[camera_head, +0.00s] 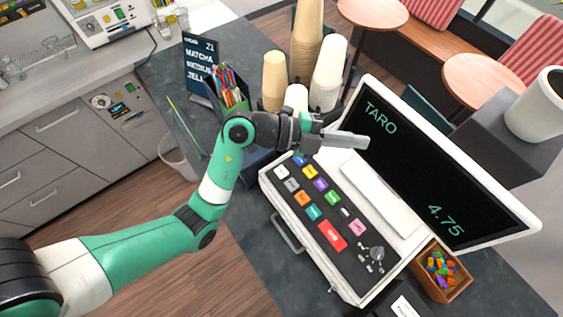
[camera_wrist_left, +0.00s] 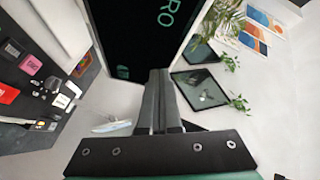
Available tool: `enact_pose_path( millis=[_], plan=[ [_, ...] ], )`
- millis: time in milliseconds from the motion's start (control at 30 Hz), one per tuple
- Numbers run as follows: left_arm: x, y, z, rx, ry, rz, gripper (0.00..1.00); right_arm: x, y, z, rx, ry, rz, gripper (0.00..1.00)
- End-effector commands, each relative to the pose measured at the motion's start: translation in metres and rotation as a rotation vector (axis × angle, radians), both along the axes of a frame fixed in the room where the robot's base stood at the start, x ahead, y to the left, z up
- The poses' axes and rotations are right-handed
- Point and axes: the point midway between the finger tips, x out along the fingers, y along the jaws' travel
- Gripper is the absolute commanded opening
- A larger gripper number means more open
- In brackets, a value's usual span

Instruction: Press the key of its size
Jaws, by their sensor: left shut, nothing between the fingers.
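The key panel (camera_head: 339,222) of the till carries several coloured keys: a white key (camera_head: 282,172), a grey key (camera_head: 291,185), an orange key (camera_head: 302,198), a purple key (camera_head: 320,184), a pink key (camera_head: 357,227) and a large red key (camera_head: 331,235), among others. Their lettering is too small to read. The order sign (camera_head: 201,64) reads 21, MATCHA, MEDIUM, JELLY. My left gripper (camera_head: 362,142) is shut and empty, in front of the till screen's left side and past the panel's far end. In the left wrist view its fingers (camera_wrist_left: 160,75) are together.
The till screen (camera_head: 430,160) shows TARO and 4.75. Stacked cups (camera_head: 306,45) and a pen holder (camera_head: 229,90) stand behind the till. A wooden box of coloured pieces (camera_head: 440,272) is at the lower right. Grey counter shows left of the till.

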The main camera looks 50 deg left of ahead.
Motion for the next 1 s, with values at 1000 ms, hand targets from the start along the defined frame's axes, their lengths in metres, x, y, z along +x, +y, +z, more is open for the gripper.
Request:
enact_pose_path(
  millis=[1000],
  plan=[
    [-0.088,0.140,-0.129,0.126,0.647,0.357,0.00,0.000,0.000,0.113,0.000,0.000,0.000,0.50]
  ],
)
